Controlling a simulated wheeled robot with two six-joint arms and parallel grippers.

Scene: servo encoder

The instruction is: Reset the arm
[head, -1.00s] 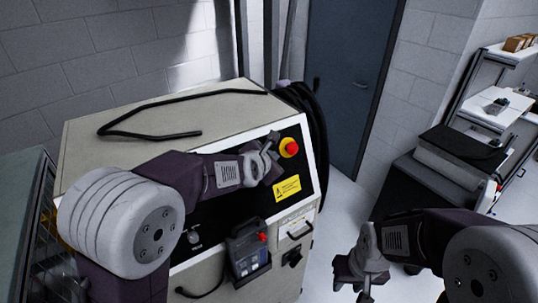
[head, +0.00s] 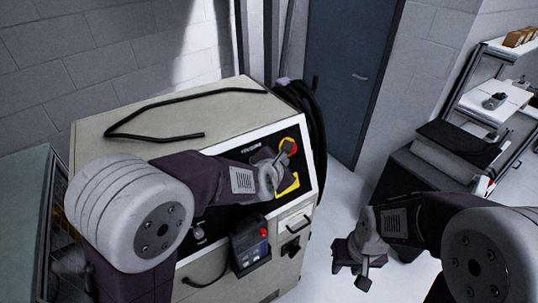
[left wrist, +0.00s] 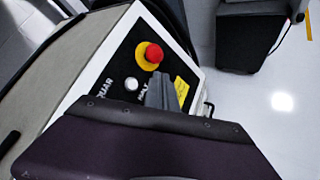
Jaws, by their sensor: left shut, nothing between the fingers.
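A grey control cabinet (head: 100,125) stands in front of me with a black sloped front panel. A red mushroom button (left wrist: 154,53) on a yellow ring is on the panel; in the head view the red button (head: 291,147) is partly covered by my left gripper (head: 285,162). A small round white button (left wrist: 131,84) sits beside it in the left wrist view. My left gripper (left wrist: 160,91) is shut and empty, in front of the panel near both buttons; I cannot tell if it touches. My right gripper (head: 354,266) hangs over the floor right of the cabinet, its jaws unclear.
A pendant (head: 250,246) with a red button hangs on the cabinet front. A black cable (head: 170,120) lies on top, and a coiled hose (head: 310,120) hangs at its right side. A fenced bench is at left, shelves (head: 497,100) at right. Floor between is clear.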

